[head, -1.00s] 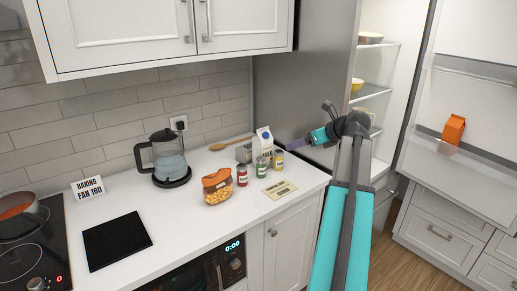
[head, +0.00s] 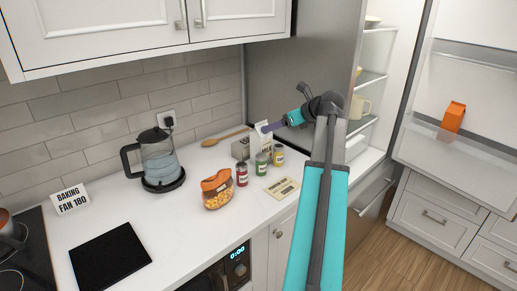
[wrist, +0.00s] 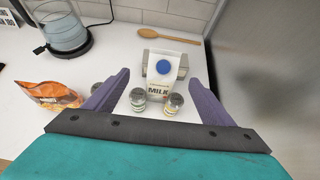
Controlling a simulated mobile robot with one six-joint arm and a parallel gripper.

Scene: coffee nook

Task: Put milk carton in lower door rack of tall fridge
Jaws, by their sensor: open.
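The milk carton (wrist: 162,77), white with a blue cap and the word MILK, stands upright on the counter in the wrist view, between and beyond my fingers. In the head view the milk carton (head: 262,137) is partly hidden by my gripper (head: 268,127). In the wrist view my gripper (wrist: 163,90) is open, with nothing between its purple fingertips touching them. The tall fridge (head: 372,100) stands open at the right. Its door (head: 475,85) has a lower rack (head: 470,143) with an orange carton (head: 453,117) in it.
Spice jars (head: 261,163) stand just in front of the carton, with a grey metal box (head: 240,148) behind it. The fridge side (wrist: 270,70) is close on the right.

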